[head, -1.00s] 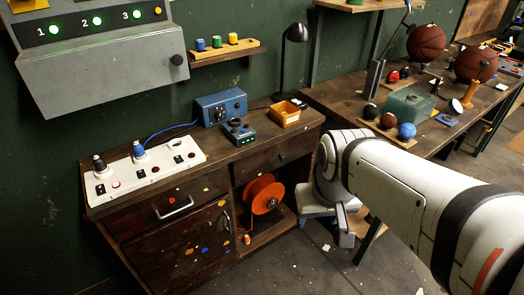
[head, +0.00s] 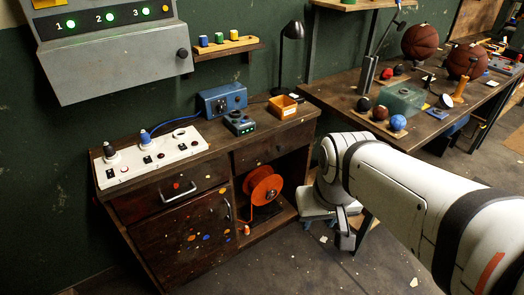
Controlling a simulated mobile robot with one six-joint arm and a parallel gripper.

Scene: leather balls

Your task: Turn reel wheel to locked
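The reel (head: 262,187) is orange and round. It stands upright in the open lower compartment at the right of the dark wooden cabinet (head: 193,212). A small orange piece (head: 246,230) sits low in front of it, at the compartment's edge. I cannot read any locked or unlocked mark on the reel. My white arm comes in from the lower right and bends down just right of the compartment. The end of my gripper (head: 345,238) is apart from the reel, to its right and a little lower. Its fingers are small and not clear, and nothing shows held.
On the cabinet top are a white socket strip (head: 150,157) with plugs, a blue box (head: 222,101), a small dark device (head: 239,123) and an orange tray (head: 283,107). A cluttered workbench (head: 430,122) stands at the right. The floor before the cabinet is mostly clear.

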